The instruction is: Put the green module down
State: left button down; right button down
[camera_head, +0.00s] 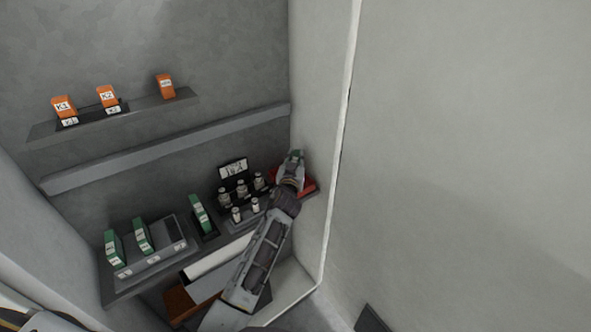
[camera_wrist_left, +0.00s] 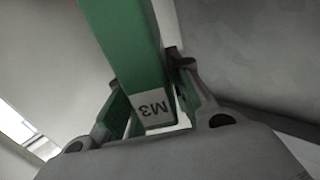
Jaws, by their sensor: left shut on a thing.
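My left gripper (camera_head: 291,168) is at the right end of the lower shelf (camera_head: 122,293), over a red tray (camera_head: 307,187). It is shut on a green module (camera_wrist_left: 128,45), whose white label reads M3 in the left wrist view. Only a small green part of this module (camera_head: 294,154) shows in the head view, between the fingers. The gripper hides most of the red tray, and I cannot tell whether the module touches it. My right gripper is not in view.
Two green modules stand on a grey rack (camera_head: 160,262) at the left. Another green module (camera_head: 199,214) stands in a dark holder. Several small bottles (camera_head: 240,190) stand close left of my gripper. A wall (camera_head: 322,120) rises close right. Orange modules (camera_head: 107,96) are on the upper shelf.

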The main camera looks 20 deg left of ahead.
pick_arm(q)
jog(key=shift+f, duration=0.15)
jog(key=shift+f, duration=0.3)
jog(key=shift+f+b, duration=0.35)
jog(key=shift+f, duration=1.25)
jog(key=shift+f, duration=0.1)
jog(key=c, duration=1.3)
grip_release()
